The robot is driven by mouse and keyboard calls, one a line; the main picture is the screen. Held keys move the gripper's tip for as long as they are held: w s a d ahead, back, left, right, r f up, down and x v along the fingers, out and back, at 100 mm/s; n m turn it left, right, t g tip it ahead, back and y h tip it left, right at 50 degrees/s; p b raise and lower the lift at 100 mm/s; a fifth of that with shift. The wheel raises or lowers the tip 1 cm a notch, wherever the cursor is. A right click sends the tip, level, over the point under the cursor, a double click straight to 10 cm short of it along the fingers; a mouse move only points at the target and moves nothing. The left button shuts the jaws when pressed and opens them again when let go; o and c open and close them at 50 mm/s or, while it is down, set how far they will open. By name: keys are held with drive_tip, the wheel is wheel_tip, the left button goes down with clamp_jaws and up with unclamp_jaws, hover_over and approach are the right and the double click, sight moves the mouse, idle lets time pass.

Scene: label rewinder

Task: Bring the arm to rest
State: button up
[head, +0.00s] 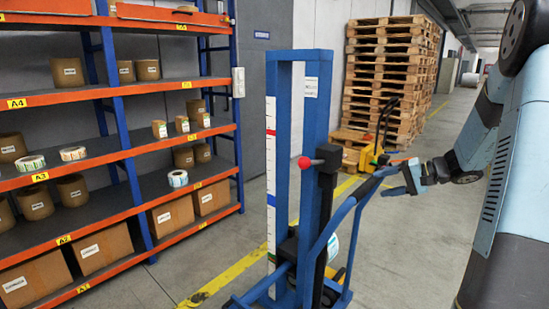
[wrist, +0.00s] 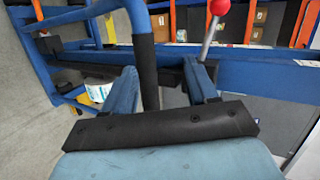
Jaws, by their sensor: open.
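My gripper (head: 397,181) is in the middle right of the head view, at the end of my arm, close to the right end of the blue tube handle (head: 345,212) of the label rewinder. In the wrist view my gripper (wrist: 160,88) has its two blue fingers apart, with nothing clamped between them. The handle's black grip (wrist: 147,75) shows in the gap; I cannot tell whether it lies between the fingers or beyond them. The rewinder's blue frame (head: 315,130) stands upright. Its lever has a red knob (head: 304,162), which also shows in the wrist view (wrist: 219,7).
A blue and orange shelf (head: 112,152) with cartons and label rolls fills the left. Stacked wooden pallets (head: 388,80) stand behind, with a yellow pallet truck (head: 372,158) before them. Open floor (head: 425,235) lies to the right of the rewinder.

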drive_tip(key=s+a+r+n+g+h, duration=0.2)
drive_tip(key=s+a+r+g+h, duration=0.15)
drive_tip(key=s+a, duration=0.45)
drive_tip(key=s+a+r+n+t+h, duration=0.1)
drive_tip(key=s+r+h, duration=0.2)
drive_tip(key=s, duration=0.8)
drive_tip(key=s+a+r+n+t+h, duration=0.2)
drive_tip(key=s+h, duration=0.3)
drive_tip(key=s, duration=0.6)
drive_tip(key=shift+s+a+r+n, duration=0.2)
drive_tip(key=shift+s+r+n, duration=0.15)
drive_tip(key=shift+r, duration=0.4)
